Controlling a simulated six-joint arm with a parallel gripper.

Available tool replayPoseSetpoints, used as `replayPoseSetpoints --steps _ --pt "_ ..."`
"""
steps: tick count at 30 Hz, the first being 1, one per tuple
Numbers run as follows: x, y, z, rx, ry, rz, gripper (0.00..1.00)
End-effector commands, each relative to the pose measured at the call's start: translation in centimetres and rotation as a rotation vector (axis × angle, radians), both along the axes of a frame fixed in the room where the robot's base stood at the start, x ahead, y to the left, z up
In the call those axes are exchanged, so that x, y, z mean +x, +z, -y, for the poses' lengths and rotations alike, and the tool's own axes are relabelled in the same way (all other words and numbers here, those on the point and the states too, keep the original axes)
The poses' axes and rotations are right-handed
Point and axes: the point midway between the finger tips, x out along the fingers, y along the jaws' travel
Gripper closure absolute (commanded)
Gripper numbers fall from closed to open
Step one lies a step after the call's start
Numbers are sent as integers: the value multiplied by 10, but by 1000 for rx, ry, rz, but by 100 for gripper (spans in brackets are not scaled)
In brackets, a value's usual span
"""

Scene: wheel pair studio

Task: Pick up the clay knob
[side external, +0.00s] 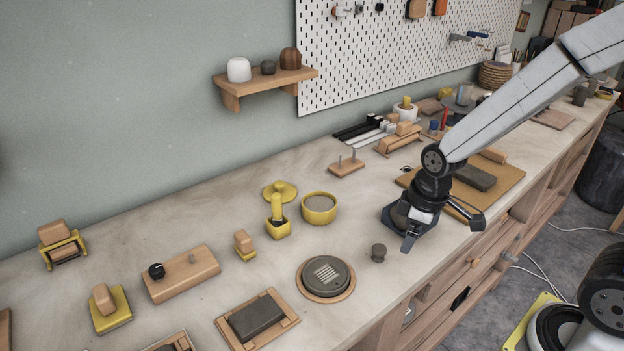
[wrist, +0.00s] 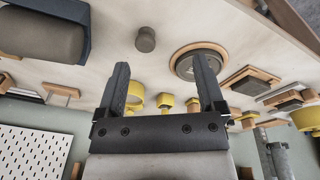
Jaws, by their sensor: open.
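The clay knob (side external: 378,252) is a small grey-brown knob with a wide round top. It stands upright on the bench near the front edge, and nothing touches it. In the wrist view the clay knob (wrist: 146,40) shows beyond the fingertips, between their lines and nearer the left finger. My gripper (side external: 443,232) is to the right of the knob in the side view, above the bench near its front edge. In the wrist view my gripper (wrist: 162,68) has its two dark fingers wide apart with nothing between them.
A round grey disc on a wooden base (side external: 326,277) lies left of the knob. A dark tray with a grey rounded piece (wrist: 40,35) is close by my gripper. A yellow bowl (side external: 319,208) stands farther back. Bare bench surrounds the knob.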

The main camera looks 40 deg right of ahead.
Motion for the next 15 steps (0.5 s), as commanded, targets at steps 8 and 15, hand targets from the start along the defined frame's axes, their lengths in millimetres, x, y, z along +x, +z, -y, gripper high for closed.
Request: replayPoseSetpoints --steps 8,15 --pt "20 -6 4 -22 337 -42 12" --pt "36 -13 8 -25 634 -66 12"
